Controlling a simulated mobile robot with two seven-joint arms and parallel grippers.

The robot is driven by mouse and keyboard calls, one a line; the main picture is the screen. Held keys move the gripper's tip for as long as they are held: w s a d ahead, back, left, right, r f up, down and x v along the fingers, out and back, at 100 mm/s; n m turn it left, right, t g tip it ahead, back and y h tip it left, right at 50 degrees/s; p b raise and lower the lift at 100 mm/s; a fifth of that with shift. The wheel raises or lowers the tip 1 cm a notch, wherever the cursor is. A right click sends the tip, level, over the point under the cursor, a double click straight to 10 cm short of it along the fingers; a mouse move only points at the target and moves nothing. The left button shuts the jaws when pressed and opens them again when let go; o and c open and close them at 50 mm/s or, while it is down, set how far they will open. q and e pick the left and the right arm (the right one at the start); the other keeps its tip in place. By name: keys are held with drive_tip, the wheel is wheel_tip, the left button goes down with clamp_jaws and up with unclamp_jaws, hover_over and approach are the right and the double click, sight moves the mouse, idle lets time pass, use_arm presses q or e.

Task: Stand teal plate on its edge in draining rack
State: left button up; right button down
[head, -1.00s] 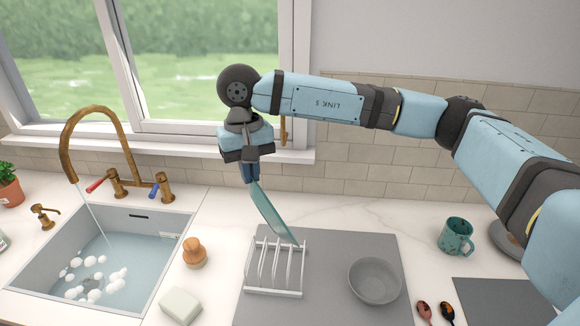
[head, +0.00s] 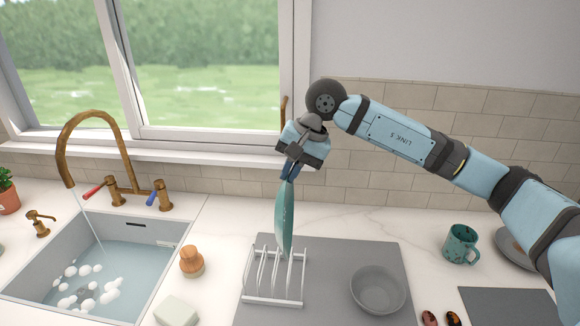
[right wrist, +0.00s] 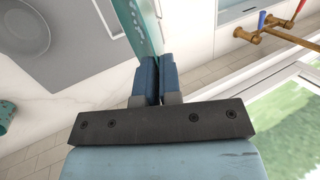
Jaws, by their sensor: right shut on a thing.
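The teal plate (head: 285,218) is held nearly upright, seen almost edge-on, over the back of the white draining rack (head: 272,296). Its lower edge is at the rack's bars; I cannot tell whether it sits between them or touches them. My right gripper (head: 289,174) is shut on the plate's upper edge. In the right wrist view the two fingers (right wrist: 157,78) pinch the teal plate (right wrist: 138,25), which runs up out of the picture. My left gripper is not in view.
The rack stands on a grey mat (head: 335,257) beside a grey bowl (head: 378,288). A teal mug (head: 460,244) and dark spoons (head: 438,318) are to the right. A wooden brush (head: 192,262), a pale sponge (head: 177,311) and the sink (head: 150,270) with running water lie left.

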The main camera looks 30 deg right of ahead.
drive_tip(key=b, duration=0.1)
hover_over(284, 227)
drive_tip(key=d, duration=0.1)
wheel_tip(284, 227, down, 4)
drive_tip(key=f+b, duration=0.6)
drive_tip(key=shift+s+d+f+b, duration=0.2)
drive_tip(key=shift+s+f+b, duration=0.15)
drive_tip(key=shift+f+b, duration=0.35)
drive_tip(key=shift+s+a+f+b, duration=0.1)
drive_tip(key=shift+s+f+b, duration=0.15)
drive_tip(key=shift+f+b, duration=0.25)
drive_tip(key=shift+s+a+f+b, duration=0.1)
drive_tip(key=shift+s+f+b, duration=0.1)
drive_tip(key=shift+f+b, duration=0.3)
drive_tip(key=shift+w+d, duration=0.1)
drive_tip(key=shift+d, duration=0.1)
drive_tip(key=c, duration=1.7)
unclamp_jaws()
drive_tip(key=o, duration=0.4)
drive_tip(key=shift+w+a, duration=0.15)
drive_tip(key=shift+w, duration=0.05)
drive_tip(key=shift+o, duration=0.7)
drive_tip(key=shift+w, duration=0.3)
drive_tip(key=shift+s+r, duration=0.15)
drive_tip(key=shift+r, duration=0.1)
